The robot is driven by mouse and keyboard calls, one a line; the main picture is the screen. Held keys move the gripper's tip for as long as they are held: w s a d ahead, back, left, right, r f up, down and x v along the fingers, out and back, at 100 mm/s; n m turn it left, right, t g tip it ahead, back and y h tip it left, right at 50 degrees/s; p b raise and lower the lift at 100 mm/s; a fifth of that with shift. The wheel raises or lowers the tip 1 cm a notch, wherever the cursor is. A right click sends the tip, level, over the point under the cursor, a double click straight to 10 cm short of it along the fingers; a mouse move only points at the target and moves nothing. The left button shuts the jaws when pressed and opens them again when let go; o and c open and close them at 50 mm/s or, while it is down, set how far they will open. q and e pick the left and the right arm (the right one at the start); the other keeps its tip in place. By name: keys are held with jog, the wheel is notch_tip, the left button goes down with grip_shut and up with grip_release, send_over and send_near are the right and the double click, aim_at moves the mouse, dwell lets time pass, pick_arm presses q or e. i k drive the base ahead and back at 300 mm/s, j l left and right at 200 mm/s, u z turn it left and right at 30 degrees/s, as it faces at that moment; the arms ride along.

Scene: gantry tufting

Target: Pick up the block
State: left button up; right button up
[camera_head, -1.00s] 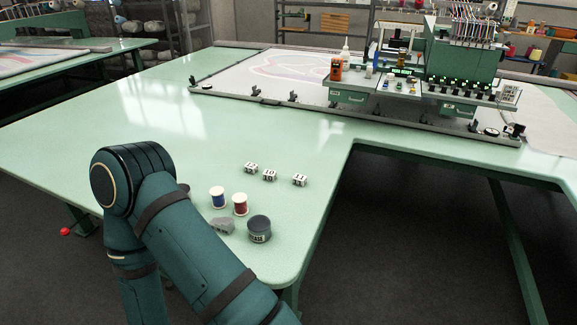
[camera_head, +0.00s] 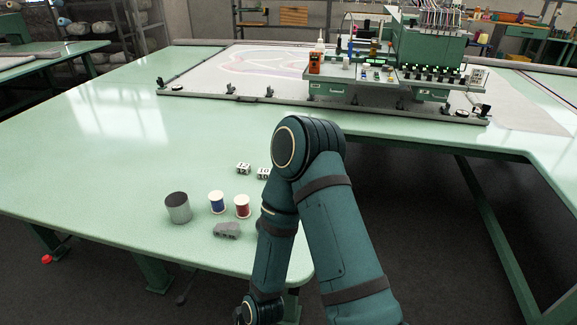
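Small white number blocks with black digits stand on the pale green table. One block (camera_head: 243,168) shows fully, and a second block (camera_head: 263,173) stands just right of it beside my arm. A third block is hidden behind my arm. One of my arms rises from the bottom of the view, its bent elbow standing in front of the table. Neither gripper shows, so I cannot see a gripper touching or holding a block.
Nearer on the table (camera_head: 110,185) are a grey cylinder (camera_head: 177,207), a blue spool (camera_head: 216,202), a red spool (camera_head: 242,206) and a grey lump (camera_head: 226,230). A green tufting machine (camera_head: 430,60) stands at the back. The table's left part is clear.

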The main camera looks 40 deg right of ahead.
aim_at(243, 168)
jog(key=i+j+z, duration=0.1)
jog(key=z, duration=0.35)
jog(key=j+z, duration=0.25)
jog(key=z, duration=0.15)
jog(key=j+z, duration=0.2)
jog(key=z, duration=0.25)
jog(key=i, duration=0.05)
